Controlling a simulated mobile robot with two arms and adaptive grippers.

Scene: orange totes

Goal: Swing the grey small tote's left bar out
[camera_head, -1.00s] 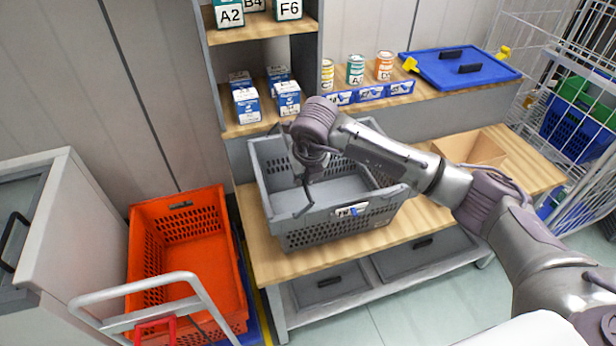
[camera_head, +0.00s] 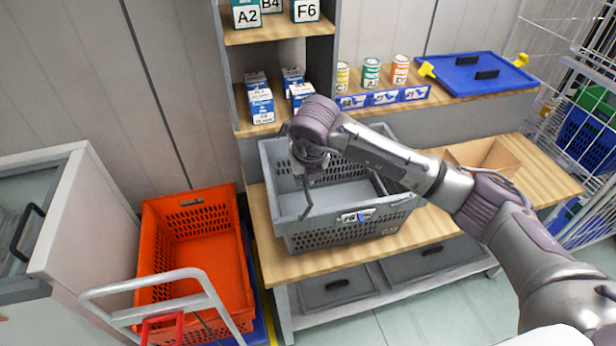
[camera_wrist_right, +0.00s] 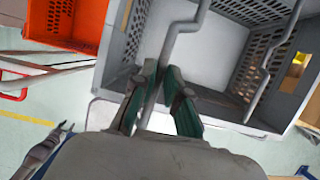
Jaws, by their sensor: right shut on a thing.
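The grey small tote (camera_head: 345,239) stands upright on the wooden bench and looks empty inside. A white label is on its front wall. Its left bar (camera_wrist_right: 167,48) is a bent grey rod, which also shows in the head view (camera_head: 306,203) over the tote's left part. My right gripper (camera_wrist_right: 158,78) is shut on this bar between its green-lined fingers. In the head view my right gripper (camera_head: 308,166) hangs over the tote's left side, its fingertips mostly hidden. Another bar (camera_wrist_right: 272,62) shows at the tote's right. Part of what looks like my left gripper (camera_wrist_right: 60,130) is at the wrist view's lower left.
An orange tote (camera_head: 190,215) with a grey handle frame (camera_head: 150,283) before it is left of the bench (camera_head: 268,262). Shelves with boxes and cans (camera_head: 371,73) rise behind. A cardboard box (camera_head: 487,156) sits right on the bench. A wire cage (camera_head: 570,120) stands far right.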

